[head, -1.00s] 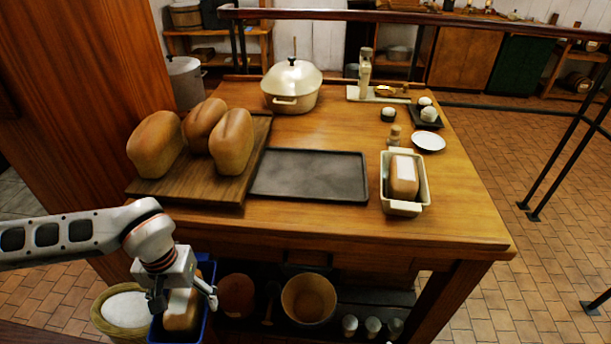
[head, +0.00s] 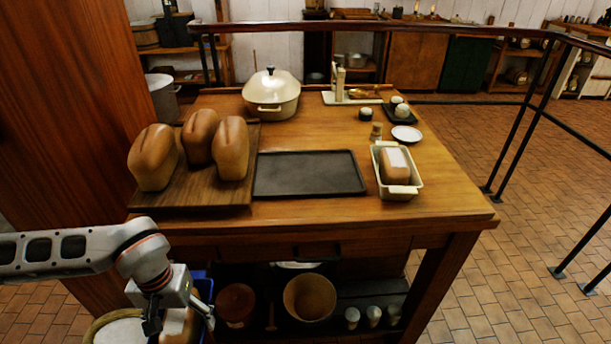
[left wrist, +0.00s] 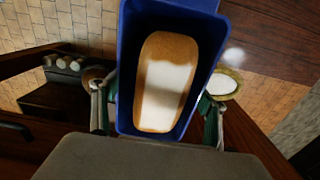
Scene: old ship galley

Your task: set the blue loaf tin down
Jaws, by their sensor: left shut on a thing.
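The blue loaf tin (head: 203,287) is at the bottom left of the head view, below the table top's front edge. It is partly hidden by my left gripper (head: 180,318) and cut off by the picture edge. In the left wrist view the tin (left wrist: 218,45) sits between the fingers (left wrist: 157,115), which are shut on its two sides. A pale-topped loaf (left wrist: 165,85) lies in it. A dark flat tray (head: 310,174) lies empty on the wooden table (head: 300,213). My right gripper is not in view.
A board (head: 190,197) with three loaves (head: 231,150) stands left of the tray. A cream tin (head: 401,190) with a loaf stands right of it. A lidded pot (head: 271,95) is behind. Bare wood shows along the table's front.

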